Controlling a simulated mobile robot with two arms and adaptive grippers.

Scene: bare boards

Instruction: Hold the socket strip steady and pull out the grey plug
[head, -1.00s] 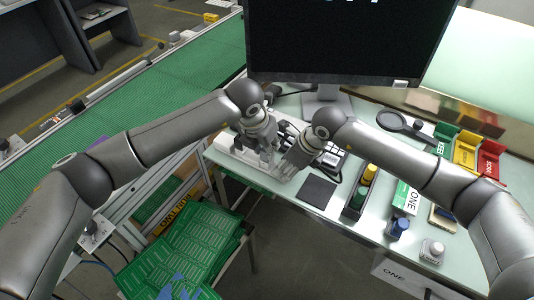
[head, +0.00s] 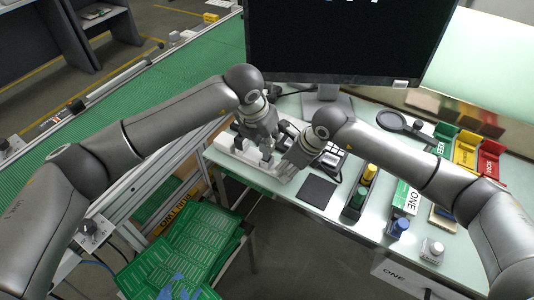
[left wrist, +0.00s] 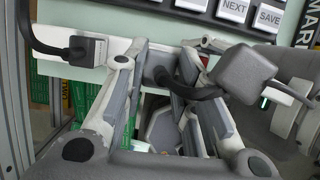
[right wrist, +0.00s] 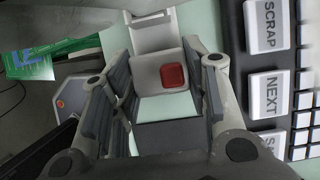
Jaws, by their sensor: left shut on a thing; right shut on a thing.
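The white socket strip (head: 238,150) lies at the left front of the table and runs across the left wrist view (left wrist: 52,42). My left gripper (head: 266,154) is over the strip, its fingers shut on the grey plug (left wrist: 157,75), whose dark cable bends right. Whether this plug is seated or lifted is hidden by the fingers. Another dark plug (left wrist: 88,51) with its cable sits in the strip's left part. My right gripper (head: 289,167) is shut on the strip's end with the red switch (right wrist: 173,76), to the right of my left gripper.
A keypad (right wrist: 272,95) with SCRAP and NEXT keys lies right beside the strip. A monitor (head: 345,40) stands behind. A black pad (head: 317,191) and a tray of coloured bottles (head: 356,202) lie to the right. Green boards (head: 200,240) are stacked below, left of the table.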

